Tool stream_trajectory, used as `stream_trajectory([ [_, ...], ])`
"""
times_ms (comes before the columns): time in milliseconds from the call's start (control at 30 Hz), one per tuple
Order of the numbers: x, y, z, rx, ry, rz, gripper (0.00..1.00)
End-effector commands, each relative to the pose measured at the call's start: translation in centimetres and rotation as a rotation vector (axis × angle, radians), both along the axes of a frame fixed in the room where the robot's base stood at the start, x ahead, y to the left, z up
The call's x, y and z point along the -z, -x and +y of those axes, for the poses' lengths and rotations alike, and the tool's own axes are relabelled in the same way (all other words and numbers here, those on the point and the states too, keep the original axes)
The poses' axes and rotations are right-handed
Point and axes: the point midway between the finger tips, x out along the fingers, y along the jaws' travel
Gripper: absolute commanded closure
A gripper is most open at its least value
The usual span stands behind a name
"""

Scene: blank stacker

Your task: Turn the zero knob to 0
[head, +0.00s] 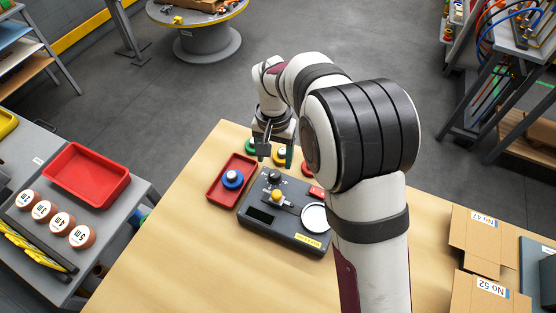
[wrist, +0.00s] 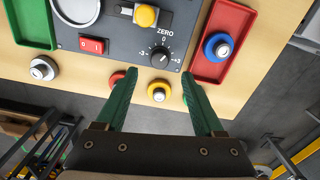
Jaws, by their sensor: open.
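The zero knob (wrist: 160,57) is a small black dial on the grey device, under the printed word ZERO. Marks -3, 0 and +3 are printed around it; where its pointer stands is too small to tell. It also shows in the head view (head: 274,176). The grey device (head: 288,236) lies on the wooden table and has a dark display. My gripper (wrist: 160,75) is open and empty. Its green fingers stand apart on either side of the knob in the wrist view, with tips short of it. In the head view my gripper (head: 274,156) is over the device's far edge.
The device carries a yellow knob (wrist: 146,16), a red rocker switch (wrist: 92,45) and a round white pan (head: 315,218). A red tray (head: 219,196) with a blue-and-white piece (head: 232,179) stands beside it. A yellow-and-white piece (wrist: 158,92) lies between my fingers in view.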

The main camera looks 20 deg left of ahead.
Motion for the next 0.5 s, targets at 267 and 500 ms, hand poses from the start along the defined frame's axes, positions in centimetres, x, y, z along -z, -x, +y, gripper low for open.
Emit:
stream_trajectory([
  [267, 5.3, 0.0, -0.1, 0.000, 0.001, 0.001, 0.30],
  [500, 6.1, 0.0, 0.0, 0.001, -0.001, -0.001, 0.30],
])
